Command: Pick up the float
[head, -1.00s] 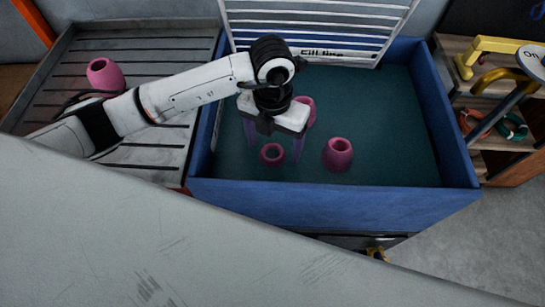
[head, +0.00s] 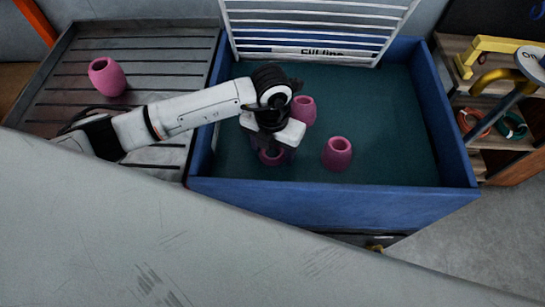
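Three pink floats are in the blue-walled bin (head: 330,205). One float (head: 271,157) is directly below my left gripper (head: 272,155), mostly hidden by it. A second float (head: 303,110) is just behind the gripper, and a third float (head: 337,153) stands to its right, clear of it. A fourth pink float (head: 107,77) stands on the grey slatted tray at the left. My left gripper points down with its fingers around the near float; whether they press on it cannot be told. My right gripper is not in view.
The grey slatted tray (head: 150,40) adjoins the bin on the left. A white slatted rack (head: 318,22) with a "Fill line" label leans at the bin's back. Wooden shelves (head: 500,135) with coloured rings stand at the right.

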